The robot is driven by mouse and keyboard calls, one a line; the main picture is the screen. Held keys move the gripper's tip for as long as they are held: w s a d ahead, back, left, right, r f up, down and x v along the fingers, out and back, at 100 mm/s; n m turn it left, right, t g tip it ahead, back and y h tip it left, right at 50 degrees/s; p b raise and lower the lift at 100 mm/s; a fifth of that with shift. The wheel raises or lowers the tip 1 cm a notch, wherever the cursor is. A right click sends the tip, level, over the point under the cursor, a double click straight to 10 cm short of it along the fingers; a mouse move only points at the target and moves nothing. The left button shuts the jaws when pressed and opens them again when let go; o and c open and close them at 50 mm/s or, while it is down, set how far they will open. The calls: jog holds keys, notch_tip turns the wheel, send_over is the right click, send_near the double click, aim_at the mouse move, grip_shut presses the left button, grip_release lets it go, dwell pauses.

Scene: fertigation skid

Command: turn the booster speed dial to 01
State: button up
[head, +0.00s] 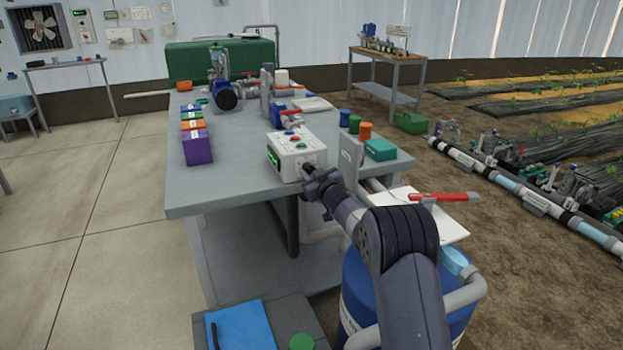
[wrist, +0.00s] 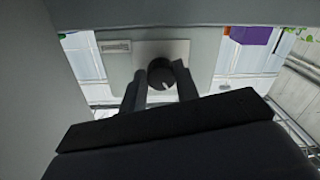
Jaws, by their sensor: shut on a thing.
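The white control box (head: 292,146) with coloured buttons and a green display stands on the grey table near its front right. In the wrist view a round black dial (wrist: 161,74) with a light pointer mark sits on a pale square plate (wrist: 178,48). My gripper (wrist: 160,84) has one finger on each side of the dial and is shut on it. The number at the pointer cannot be read.
A purple box (head: 197,147) stands at the left.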

jog(key=n+b, duration=0.2)
jog(key=n, duration=0.4)
jog(key=shift+b, duration=0.4)
dwell(0.3)
jog(key=o, duration=1)
jog(key=shift+c, duration=0.2)
jog(key=shift+d, duration=0.1)
jog(key=v, duration=1)
jog(key=shift+s+r+b, duration=0.2)
jog(key=shift+s+b, duration=0.1)
jog(key=shift+s, duration=0.1)
jog(key=shift+w, duration=0.1)
